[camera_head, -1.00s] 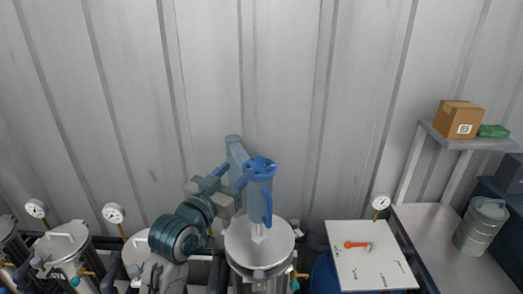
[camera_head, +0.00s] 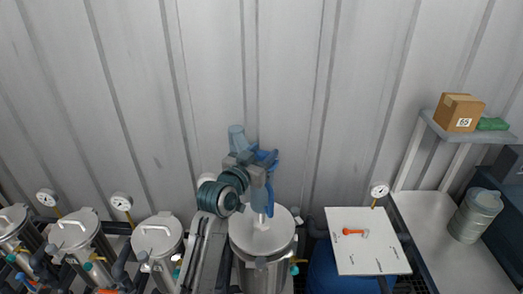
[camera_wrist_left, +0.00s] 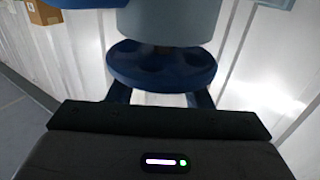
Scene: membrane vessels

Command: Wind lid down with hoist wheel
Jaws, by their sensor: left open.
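The hoist (camera_head: 259,197), a blue-grey body with darker blue parts, stands above the round metal lid (camera_head: 280,240) in the head view. The lid is over the middle vessel; I cannot tell whether it touches the rim. The blue hoist wheel (camera_wrist_left: 160,66) shows large in the left wrist view, beneath a grey-blue cylinder (camera_wrist_left: 170,20). My left gripper (camera_head: 262,162) is at the upper part of the hoist, and its open fingers show beside the wheel in the wrist view (camera_wrist_left: 158,97). Contact with the wheel cannot be made out. My right gripper is not in view.
Several lidded vessels (camera_head: 157,233) with gauges (camera_head: 121,201) stand at the left. A white board (camera_head: 350,255) with an orange-handled tool (camera_head: 354,232) is at the right. Beyond it are a metal bench (camera_head: 440,240), a canister (camera_head: 474,215) and a shelf with a cardboard box (camera_head: 459,112).

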